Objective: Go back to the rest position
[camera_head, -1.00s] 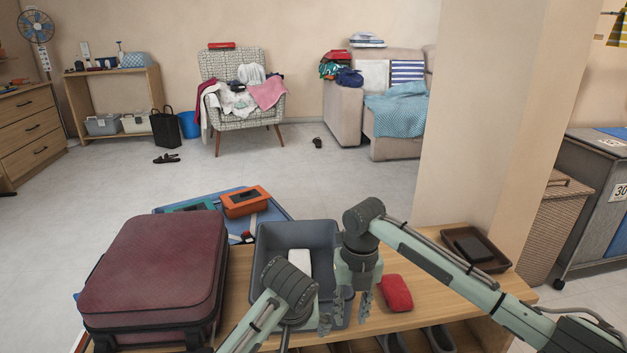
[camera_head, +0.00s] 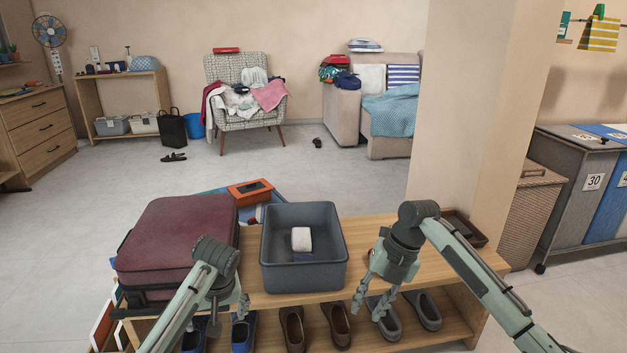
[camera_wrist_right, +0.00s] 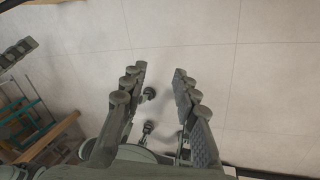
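My right gripper (camera_head: 368,308) hangs at the front edge of the wooden bench, right of the grey bin, fingers pointing down. In the right wrist view its two fingers (camera_wrist_right: 160,82) stand apart with only floor between them, so it is open and empty. My left gripper (camera_head: 228,315) is in front of the maroon suitcase (camera_head: 180,235), at the bench's front edge. Its fingers look spread, and nothing shows between them.
The grey bin (camera_head: 336,280) stands on the bench (camera_head: 450,262) with a white item (camera_head: 301,239) inside. A dark tray (camera_head: 468,230) lies behind my right arm. Several shoes (camera_head: 341,322) sit on the shelf below. An orange box (camera_head: 250,191) is behind the suitcase.

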